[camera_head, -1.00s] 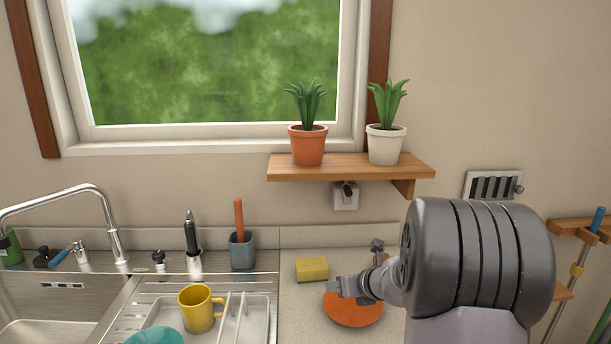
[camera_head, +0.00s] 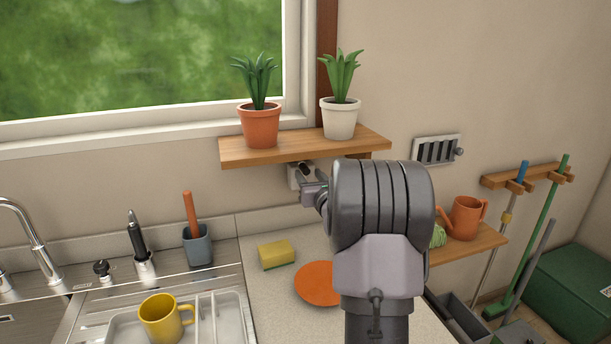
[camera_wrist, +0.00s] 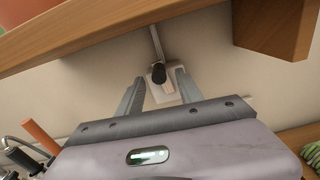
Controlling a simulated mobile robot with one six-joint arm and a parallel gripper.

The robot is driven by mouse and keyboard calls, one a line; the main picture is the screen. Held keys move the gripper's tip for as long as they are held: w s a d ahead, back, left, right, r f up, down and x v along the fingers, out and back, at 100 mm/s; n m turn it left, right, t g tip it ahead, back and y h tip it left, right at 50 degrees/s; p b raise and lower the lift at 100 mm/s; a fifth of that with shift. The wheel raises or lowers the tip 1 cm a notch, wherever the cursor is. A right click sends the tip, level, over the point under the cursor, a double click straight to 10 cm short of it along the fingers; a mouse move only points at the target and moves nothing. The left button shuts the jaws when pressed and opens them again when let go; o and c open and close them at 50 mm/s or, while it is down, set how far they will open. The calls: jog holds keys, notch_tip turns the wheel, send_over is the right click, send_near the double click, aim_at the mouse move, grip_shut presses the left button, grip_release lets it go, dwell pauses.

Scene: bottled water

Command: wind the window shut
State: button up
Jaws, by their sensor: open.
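A window (camera_head: 140,55) with a white frame is at the upper left of the head view; whether its sash is ajar I cannot tell. Its winder (camera_head: 294,178), a pale wall plate with a dark-knobbed crank, is under the wooden shelf and partly hidden by my gripper (camera_head: 312,188). In the wrist view the black knob (camera_wrist: 159,75) and the pale plate (camera_wrist: 186,97) show between and beyond the fingers. My gripper (camera_wrist: 159,78) is open, with one finger on each side of the knob. I cannot tell whether either finger touches it.
The wooden shelf (camera_head: 235,153) is close above my gripper and bears an orange pot (camera_head: 260,128) and a white pot (camera_head: 340,120). A shelf bracket (camera_wrist: 272,25) is right of the crank. A sponge (camera_head: 277,254) and orange plate (camera_head: 317,284) lie on the counter below.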

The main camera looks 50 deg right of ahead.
aim_at(307, 172)
jog(key=shift+x, duration=1.75)
grip_shut()
jog(key=shift+r, duration=0.1)
